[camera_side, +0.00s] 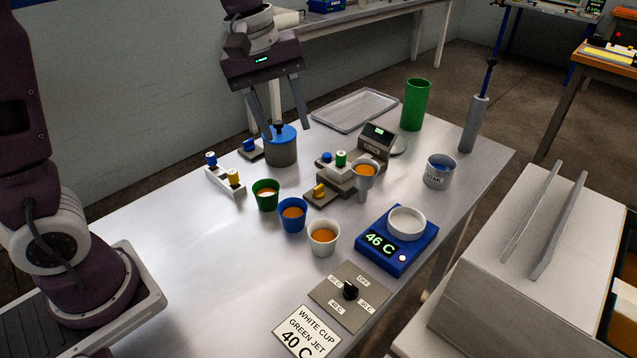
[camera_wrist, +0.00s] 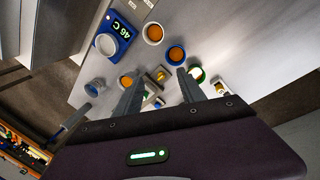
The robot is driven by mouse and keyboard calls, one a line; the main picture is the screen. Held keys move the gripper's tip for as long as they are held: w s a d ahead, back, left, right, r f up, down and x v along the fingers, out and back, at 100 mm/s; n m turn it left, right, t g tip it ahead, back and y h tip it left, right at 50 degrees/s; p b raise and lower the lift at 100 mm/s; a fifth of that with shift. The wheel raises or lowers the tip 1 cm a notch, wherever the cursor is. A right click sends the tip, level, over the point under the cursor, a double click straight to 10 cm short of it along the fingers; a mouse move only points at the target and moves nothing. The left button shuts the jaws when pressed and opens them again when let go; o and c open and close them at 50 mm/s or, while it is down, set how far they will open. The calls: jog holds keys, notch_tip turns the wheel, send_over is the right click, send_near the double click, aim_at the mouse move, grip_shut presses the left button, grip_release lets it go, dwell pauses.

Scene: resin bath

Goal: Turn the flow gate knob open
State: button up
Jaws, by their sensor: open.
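A small yellow knob (camera_side: 320,190), which looks like the flow gate knob, sits on a tan plate (camera_side: 322,200) in front of the dispensing block. In the wrist view the yellow knob (camera_wrist: 161,76) appears between my fingertips, farther off. My gripper (camera_side: 285,130) is open and empty. In the side view it hangs in the air near the blue-lidded pot (camera_side: 281,148), to the back left of the knob and apart from it. The fingers also show in the wrist view (camera_wrist: 160,82). Whether the knob is set open or closed I cannot tell.
A funnel-like cup (camera_side: 366,175) is right of the plate. A black dial (camera_side: 350,289) is nearer. The table's left front is clear.

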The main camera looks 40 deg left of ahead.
aim_at(319, 186)
jog(key=w+a+f+n, duration=0.1)
jog(key=w+f+n, duration=0.1)
jog(key=w+f, duration=0.1)
jog(key=w+a+f+n+g, duration=0.1)
jog(key=w+f+n, duration=0.1)
jog(key=w+f, duration=0.2)
jog(key=w+a+f+n+g+y, duration=0.1)
jog(key=w+f+n, duration=0.1)
jog(key=w+f, duration=0.2)
notch_tip(319, 186, down, 4)
jog(key=shift+r+n, duration=0.25)
jog(key=shift+n, duration=0.15)
jog(key=f, duration=0.7)
jog(key=shift+w+a+f, duration=0.1)
jog(key=shift+w+f, duration=0.1)
jog(key=shift+f, duration=0.15)
grip_shut()
